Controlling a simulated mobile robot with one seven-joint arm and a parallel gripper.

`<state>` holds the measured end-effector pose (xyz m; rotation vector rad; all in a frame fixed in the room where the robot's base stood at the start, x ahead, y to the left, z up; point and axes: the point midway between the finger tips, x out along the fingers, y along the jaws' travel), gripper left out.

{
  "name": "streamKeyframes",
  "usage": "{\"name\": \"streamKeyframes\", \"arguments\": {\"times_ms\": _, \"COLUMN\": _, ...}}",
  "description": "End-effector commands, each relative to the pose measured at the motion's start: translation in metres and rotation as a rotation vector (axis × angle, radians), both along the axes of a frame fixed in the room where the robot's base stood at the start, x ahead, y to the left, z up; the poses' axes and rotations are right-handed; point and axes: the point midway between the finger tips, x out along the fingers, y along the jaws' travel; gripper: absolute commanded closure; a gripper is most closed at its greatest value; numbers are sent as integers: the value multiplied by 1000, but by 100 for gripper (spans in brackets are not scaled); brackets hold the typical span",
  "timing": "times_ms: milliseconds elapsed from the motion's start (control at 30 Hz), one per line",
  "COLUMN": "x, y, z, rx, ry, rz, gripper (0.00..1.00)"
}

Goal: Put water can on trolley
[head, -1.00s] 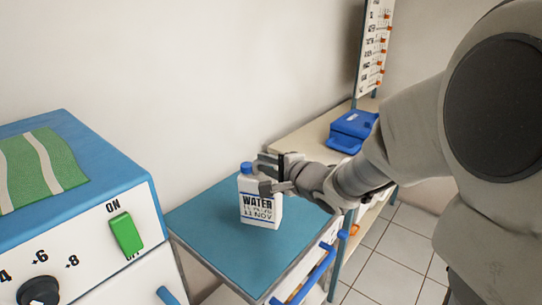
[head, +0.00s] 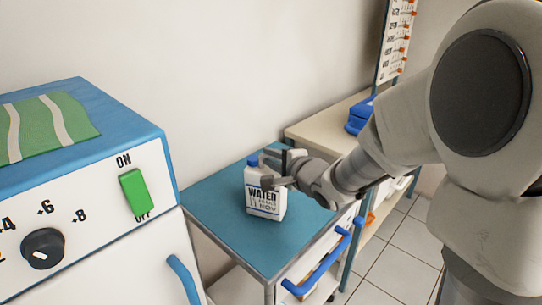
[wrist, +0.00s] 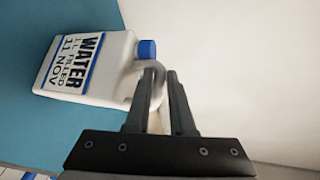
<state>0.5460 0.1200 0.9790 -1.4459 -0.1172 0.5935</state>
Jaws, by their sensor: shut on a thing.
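The water can (head: 266,196) is a white jug with a blue cap and "WATER 11 NOV" lettering. It is upright at the blue top of the trolley (head: 225,222), appearing to stand on it; the head view does not clearly show any gap beneath. My gripper (head: 271,171) comes from the right and is shut on the can's handle near its top. In the wrist view the fingers (wrist: 161,78) close around the handle of the can (wrist: 88,65), with the blue trolley surface (wrist: 40,120) behind it.
A white cabinet with a blue top (head: 120,125), a green switch (head: 135,192) and a knob stands at the left. A bench (head: 325,130) with a blue case (head: 359,117) is behind the trolley. A blue handle (head: 318,268) juts from the trolley's front. Bare trolley top lies left of the can.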

Motion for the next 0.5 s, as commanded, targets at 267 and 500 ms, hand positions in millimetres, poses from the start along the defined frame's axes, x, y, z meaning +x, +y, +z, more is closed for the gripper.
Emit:
{"name": "streamKeyframes", "arguments": {"times_ms": 267, "x": 0, "y": 0, "z": -3, "rx": 0, "ry": 1, "rz": 0, "gripper": 55}}
{"name": "streamKeyframes", "arguments": {"times_ms": 500, "x": 0, "y": 0, "z": -2, "rx": 0, "ry": 0, "rz": 0, "gripper": 48}}
